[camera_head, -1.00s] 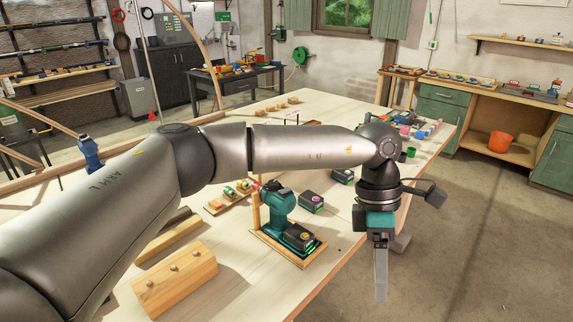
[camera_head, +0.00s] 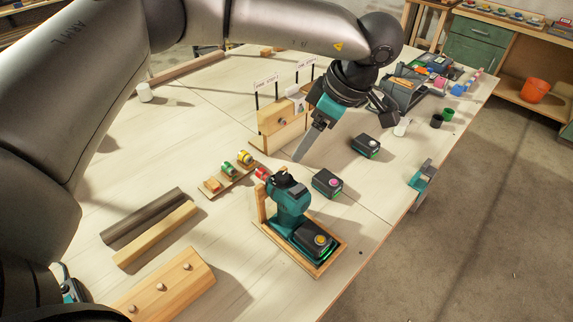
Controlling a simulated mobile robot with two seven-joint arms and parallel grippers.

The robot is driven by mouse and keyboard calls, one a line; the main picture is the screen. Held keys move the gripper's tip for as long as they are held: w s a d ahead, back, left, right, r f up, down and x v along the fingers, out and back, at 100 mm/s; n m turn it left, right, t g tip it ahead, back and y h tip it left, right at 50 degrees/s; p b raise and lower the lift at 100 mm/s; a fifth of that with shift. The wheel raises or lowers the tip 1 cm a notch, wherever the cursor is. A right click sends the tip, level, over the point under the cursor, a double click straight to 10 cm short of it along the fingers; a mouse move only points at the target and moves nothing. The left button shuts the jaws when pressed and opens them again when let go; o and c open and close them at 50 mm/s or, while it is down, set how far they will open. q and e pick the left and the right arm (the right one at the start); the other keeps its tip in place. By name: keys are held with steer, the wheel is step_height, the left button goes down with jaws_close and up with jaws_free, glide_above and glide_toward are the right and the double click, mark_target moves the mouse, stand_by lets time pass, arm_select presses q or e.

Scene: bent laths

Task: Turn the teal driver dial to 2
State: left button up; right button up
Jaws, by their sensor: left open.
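The teal driver (camera_head: 289,200) stands upright in a wooden cradle (camera_head: 268,231) on the workbench, with a black battery pack (camera_head: 316,240) at its base. A red ring (camera_head: 262,173) shows at its upper left end; the dial's number cannot be read. My left gripper (camera_head: 300,152) hangs above and behind the driver, pointing down and left, apart from it. Its fingers show edge-on, with nothing seen between them. My right gripper is not in view.
Two more battery packs (camera_head: 327,183) (camera_head: 367,146) lie right of the driver. A rack of coloured rolls (camera_head: 228,173) lies left. A pegged wooden block (camera_head: 163,287) lies front left. A teal clamp (camera_head: 421,178) grips the right edge.

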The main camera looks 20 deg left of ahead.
mark_target(283, 176)
arm_select(q)
steer(key=p+x, duration=0.1)
steer(key=x, duration=0.9)
steer(key=shift+w, duration=0.1)
steer(key=shift+x, duration=0.75)
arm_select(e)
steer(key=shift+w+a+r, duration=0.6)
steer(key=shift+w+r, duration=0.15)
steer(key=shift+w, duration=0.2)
arm_select(q)
steer(key=shift+c, duration=0.4)
jaws_close()
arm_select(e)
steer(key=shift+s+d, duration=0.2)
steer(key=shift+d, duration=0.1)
